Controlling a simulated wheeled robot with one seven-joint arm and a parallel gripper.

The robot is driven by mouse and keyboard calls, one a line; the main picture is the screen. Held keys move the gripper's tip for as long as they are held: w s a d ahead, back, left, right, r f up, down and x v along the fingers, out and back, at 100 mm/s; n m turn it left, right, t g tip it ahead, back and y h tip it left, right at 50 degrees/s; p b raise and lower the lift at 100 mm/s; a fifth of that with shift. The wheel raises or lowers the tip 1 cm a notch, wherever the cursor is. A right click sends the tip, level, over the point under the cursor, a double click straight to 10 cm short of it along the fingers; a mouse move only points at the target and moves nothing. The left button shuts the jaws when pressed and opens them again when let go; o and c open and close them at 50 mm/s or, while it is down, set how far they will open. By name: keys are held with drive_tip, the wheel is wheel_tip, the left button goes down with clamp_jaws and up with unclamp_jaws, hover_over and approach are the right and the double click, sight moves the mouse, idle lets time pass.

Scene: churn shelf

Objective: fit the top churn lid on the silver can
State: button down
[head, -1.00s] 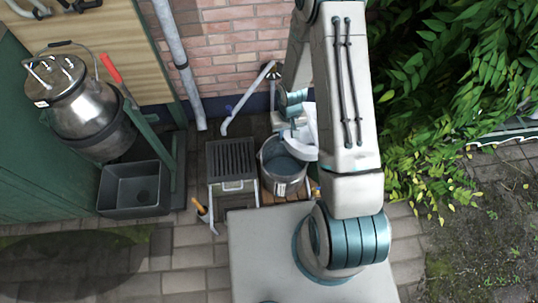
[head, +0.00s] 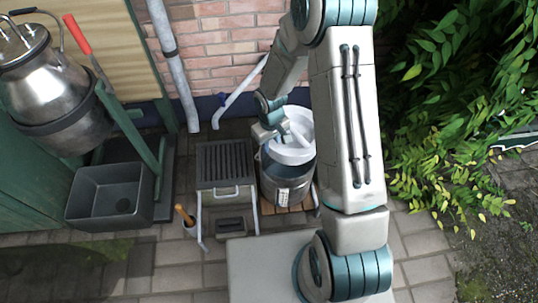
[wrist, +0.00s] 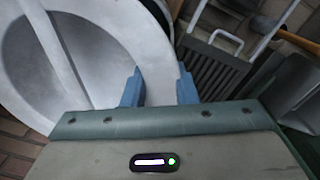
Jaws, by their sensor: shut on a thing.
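The lid (head: 293,153) is a round, pale grey-white disc with a raised rim and a bar across it. My gripper (wrist: 160,90) is shut on the lid's rim, with one blue finger on each side of it. The lid fills the left of the wrist view (wrist: 85,60). In the head view, the lid is over the mouth of the silver can (head: 287,188), tilted and covering much of the opening. I cannot tell whether lid and can touch. The can stands upright on a wooden base. My arm hides part of the lid's right side.
A slatted dark stand (head: 224,165) is just left of the can. Farther left are a dark sink (head: 108,195) and a large steel churn (head: 60,88) on a green stand. A brick wall (head: 225,50) is behind; leafy bushes (head: 450,100) are on the right.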

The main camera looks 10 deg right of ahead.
sight(269, 154)
drive_tip(key=shift+w+a+f+n+b, duration=0.1)
drive_tip(key=shift+a+f+n+b, duration=0.05)
drive_tip(key=shift+f+b, duration=0.35)
drive_tip(key=shift+w+a+f+n+b, duration=0.1)
drive_tip(key=shift+a+f+n+b, duration=0.05)
drive_tip(key=shift+f+b, duration=0.35)
drive_tip(key=shift+f+b, duration=1.75)
drive_tip(key=shift+f, duration=0.4)
drive_tip(key=shift+s+b, duration=0.1)
drive_tip(key=shift+b, duration=0.2)
drive_tip(key=shift+f+b, duration=2.65)
drive_tip(key=shift+f, duration=0.7)
drive_tip(key=shift+f, duration=0.35)
drive_tip(key=shift+f+b, duration=0.1)
drive_tip(key=shift+b, duration=0.2)
